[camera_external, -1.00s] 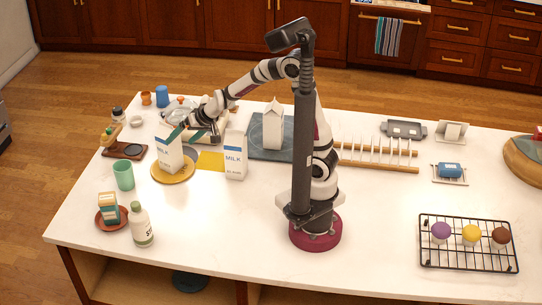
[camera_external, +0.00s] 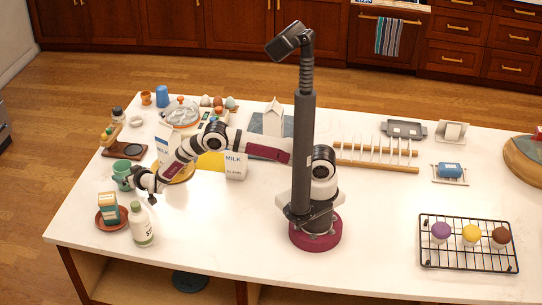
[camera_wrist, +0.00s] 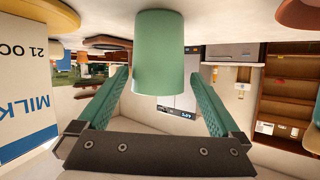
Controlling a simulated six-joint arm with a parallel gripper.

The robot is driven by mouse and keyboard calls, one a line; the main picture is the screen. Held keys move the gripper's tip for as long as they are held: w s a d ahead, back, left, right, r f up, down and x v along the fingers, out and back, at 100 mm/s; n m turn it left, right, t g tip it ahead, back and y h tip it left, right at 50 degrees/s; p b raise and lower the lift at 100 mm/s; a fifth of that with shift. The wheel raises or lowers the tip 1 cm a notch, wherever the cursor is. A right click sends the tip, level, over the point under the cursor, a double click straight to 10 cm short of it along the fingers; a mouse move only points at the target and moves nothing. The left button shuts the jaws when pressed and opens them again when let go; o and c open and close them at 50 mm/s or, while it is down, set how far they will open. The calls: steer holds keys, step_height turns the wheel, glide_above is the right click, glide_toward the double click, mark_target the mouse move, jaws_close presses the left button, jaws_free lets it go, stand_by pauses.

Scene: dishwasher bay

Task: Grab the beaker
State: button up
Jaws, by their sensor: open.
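The beaker is a green cup (camera_external: 121,170) standing upright on the left part of the counter. In the wrist view, which looks upside down, the beaker (camera_wrist: 158,50) fills the upper middle, between the two green fingers. My gripper (camera_external: 138,181) is beside the beaker, on its right front side, with its fingers apart. In the wrist view my gripper (camera_wrist: 157,75) is open, with the beaker in line with the gap. Visible space shows between the beaker and the finger bases. Whether the fingertips reach past its sides is hard to tell.
A white bottle (camera_external: 142,228) and a small carton on a red plate (camera_external: 101,224) stand just in front of my gripper. Milk cartons (camera_external: 235,166) stand to the right, one also close in the wrist view (camera_wrist: 25,95). A wooden tray (camera_external: 108,152) is behind the beaker.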

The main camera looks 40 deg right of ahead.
mark_target(120, 170)
steer(key=x, duration=0.4)
steer(key=shift+d, duration=0.1)
steer(key=c, duration=1.1)
